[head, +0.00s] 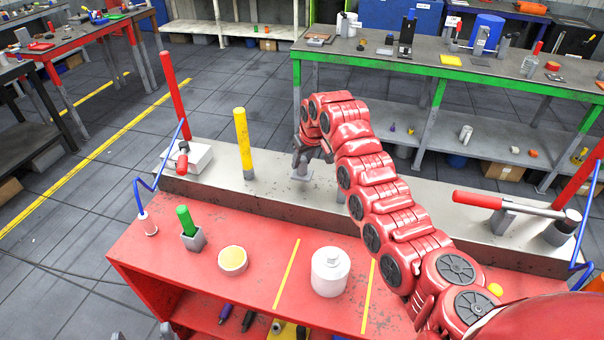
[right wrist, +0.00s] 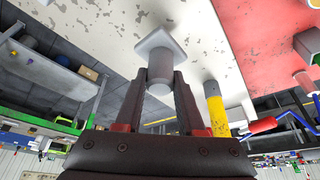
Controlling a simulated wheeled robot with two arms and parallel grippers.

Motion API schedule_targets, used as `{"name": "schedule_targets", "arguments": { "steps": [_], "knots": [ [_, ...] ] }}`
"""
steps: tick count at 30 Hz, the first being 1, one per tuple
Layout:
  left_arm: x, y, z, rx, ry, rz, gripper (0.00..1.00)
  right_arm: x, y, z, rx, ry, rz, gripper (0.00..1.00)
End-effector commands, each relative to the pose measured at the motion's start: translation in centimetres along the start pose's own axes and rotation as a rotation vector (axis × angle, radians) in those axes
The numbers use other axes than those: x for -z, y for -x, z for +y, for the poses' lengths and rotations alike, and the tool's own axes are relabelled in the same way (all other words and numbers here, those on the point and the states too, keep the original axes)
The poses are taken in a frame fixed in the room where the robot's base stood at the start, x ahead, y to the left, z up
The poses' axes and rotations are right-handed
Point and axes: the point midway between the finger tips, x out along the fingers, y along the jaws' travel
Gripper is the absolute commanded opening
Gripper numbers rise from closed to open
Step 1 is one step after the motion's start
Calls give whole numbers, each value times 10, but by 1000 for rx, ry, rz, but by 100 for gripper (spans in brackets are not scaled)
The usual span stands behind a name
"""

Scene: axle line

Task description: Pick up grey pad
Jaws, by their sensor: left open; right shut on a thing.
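The grey pad (head: 301,173) is a small square plate with a round stem, at the metal beam (head: 215,185) in the head view. In the right wrist view the grey pad (right wrist: 160,42) shows its plate, and its stem is between the fingers. My right gripper (head: 306,153) is shut on the stem; it also shows in the right wrist view (right wrist: 160,92). I cannot tell whether the plate touches the beam. My left gripper (head: 141,335) is open at the bottom left edge, mostly out of frame, apart from the pad.
A yellow post (head: 243,143) stands left of the pad. The red bench (head: 205,285) holds a white jar (head: 330,272), a yellow-rimmed disc (head: 233,260) and a green-handled piece (head: 186,219). A red-handled lever (head: 480,201) lies right of my arm. A green-edged table (head: 450,70) stands behind.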

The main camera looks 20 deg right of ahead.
Motion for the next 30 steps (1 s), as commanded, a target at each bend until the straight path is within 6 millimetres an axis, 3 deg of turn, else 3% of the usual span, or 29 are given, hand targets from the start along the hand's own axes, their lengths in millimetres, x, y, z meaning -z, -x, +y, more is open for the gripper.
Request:
{"name": "schedule_targets", "arguments": {
  "steps": [14, 24, 25, 30],
  "knots": [
    [-6, 35, 2, 0, 0, 0, 74, -46, 18, -15, 3, -3, 6, 0],
    [-7, 39, 2, 0, 0, 0, 74, -71, 35, -22, 4, -2, 1, 0],
    [-4, 24, 1, 0, 0, 0, 74, -65, 44, -26, 10, 1, 7, 0],
    [2, -11, 0, 0, 0, 1, 74, -63, 52, -29, 19, 0, 27, 0]
  ]
}}
